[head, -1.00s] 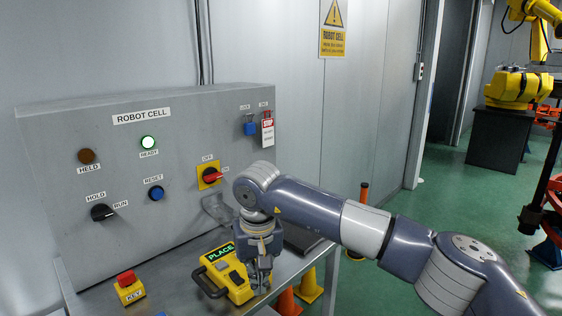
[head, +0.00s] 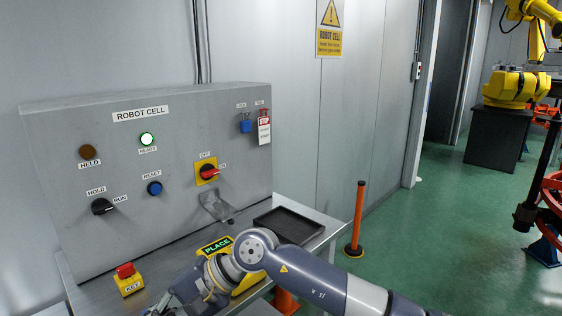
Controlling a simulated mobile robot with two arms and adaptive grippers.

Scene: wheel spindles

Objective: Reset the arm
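The grey control panel (head: 232,133) labelled ROBOT CELL stands at the back of the metal table. Its green READY lamp (head: 147,139) is lit and its HELD lamp (head: 88,152) is dull brown. The blue RESET button (head: 154,188) is in the panel's middle. The HOLD/RUN knob (head: 103,206) is at its left, and the red OFF/ON switch (head: 208,172) on a yellow plate is at its right. A yellow device (head: 216,245) reading PLACE lies on the table, partly hidden by my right arm. My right gripper (head: 172,304) is low at the bottom edge, its fingertips unclear. My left gripper is out of view.
A yellow box with a red KEY button (head: 127,279) sits at the table's left. A black tray (head: 289,225) lies at the right. A blue padlock (head: 246,124) and red tag hang on the panel. An orange post (head: 357,218) stands on the open green floor.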

